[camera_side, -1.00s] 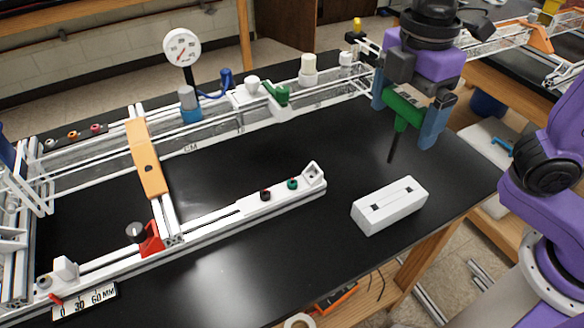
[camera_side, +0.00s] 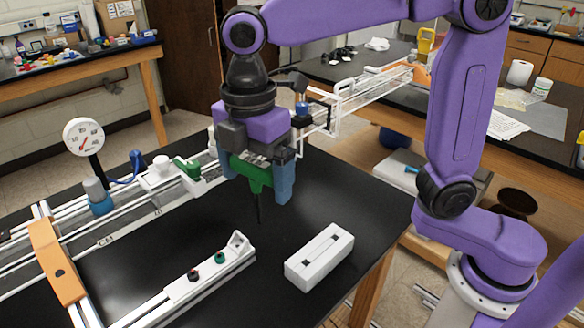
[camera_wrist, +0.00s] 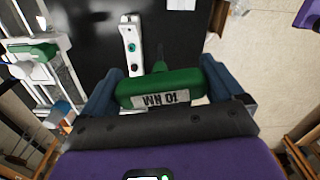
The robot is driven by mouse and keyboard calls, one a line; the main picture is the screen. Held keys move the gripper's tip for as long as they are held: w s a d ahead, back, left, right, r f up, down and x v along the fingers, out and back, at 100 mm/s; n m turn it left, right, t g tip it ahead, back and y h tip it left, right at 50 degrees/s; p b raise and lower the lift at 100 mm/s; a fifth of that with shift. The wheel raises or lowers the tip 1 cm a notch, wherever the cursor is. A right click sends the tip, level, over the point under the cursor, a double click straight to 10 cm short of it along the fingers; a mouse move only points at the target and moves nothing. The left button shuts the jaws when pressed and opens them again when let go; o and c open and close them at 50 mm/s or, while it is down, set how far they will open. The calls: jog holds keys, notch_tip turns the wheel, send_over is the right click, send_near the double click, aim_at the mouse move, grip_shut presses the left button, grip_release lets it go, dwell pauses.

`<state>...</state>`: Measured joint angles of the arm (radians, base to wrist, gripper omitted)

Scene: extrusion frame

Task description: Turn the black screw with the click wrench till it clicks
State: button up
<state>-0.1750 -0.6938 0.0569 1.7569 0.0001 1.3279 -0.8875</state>
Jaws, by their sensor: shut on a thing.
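My gripper (camera_side: 255,182) is shut on the green click wrench (camera_side: 252,172), which hangs upright with its thin dark shaft pointing down. In the wrist view, the wrench (camera_wrist: 160,86) sits between the blue fingers (camera_wrist: 160,92) and bears a "10 NM" label. The black screw (camera_side: 193,275) stands on the white rail block, with a reddish ring at its base. A green screw (camera_side: 220,257) stands beside it, nearer the block's raised end. The wrench tip is in the air, right of both screws and apart from them. Both screws also show in the wrist view.
A white slotted block (camera_side: 320,257) lies on the black table right of the wrench. An orange crossbar (camera_side: 56,262) spans the rails at left. A dial gauge (camera_side: 84,136) stands behind. Bare black table lies between rail and rear frame.

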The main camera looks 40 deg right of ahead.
jog(key=w+a+f+n, duration=0.3)
jog(key=w+a+f, duration=0.2)
jog(key=a, duration=0.6)
jog(key=shift+w+n, duration=0.4)
jog(key=shift+w, duration=0.8)
jog(key=shift+f, duration=2.8)
jog(key=shift+f, duration=0.65)
jog(key=shift+m, duration=0.8)
jog(key=shift+m, duration=0.8)
